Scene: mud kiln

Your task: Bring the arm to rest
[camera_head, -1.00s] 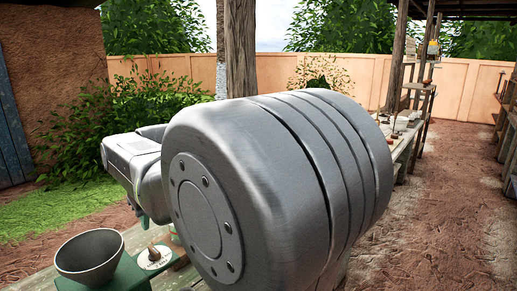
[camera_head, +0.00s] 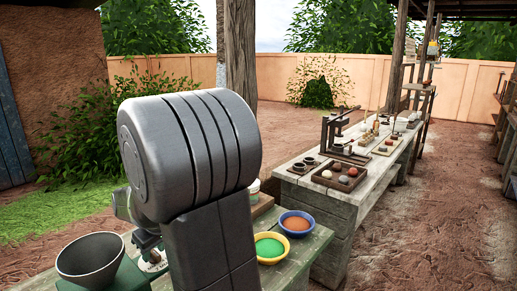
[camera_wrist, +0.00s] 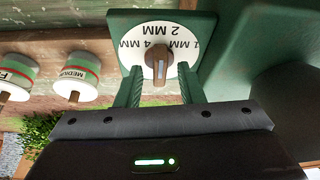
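My arm fills the middle of the head view, with a large dark grey joint and a link running down to the bottom edge. My gripper (camera_wrist: 160,74) shows in the wrist view with two green ribbed fingers spread apart and nothing held between them. A brown pointer knob (camera_wrist: 158,63) on a white dial (camera_wrist: 141,42) marked in MM appears just beyond the fingertips, between their lines, with gaps on both sides. I cannot tell the exact distance. In the head view the gripper is mostly hidden behind my arm, low at left.
A dark funnel bowl (camera_head: 90,257) stands beside the arm at lower left. A yellow bowl of green powder (camera_head: 270,247) and a blue bowl of orange powder (camera_head: 296,223) are at its right. A wooden post (camera_head: 240,50) rises behind. Two labelled jars (camera_wrist: 75,80) (camera_wrist: 17,78) stand left of the dial.

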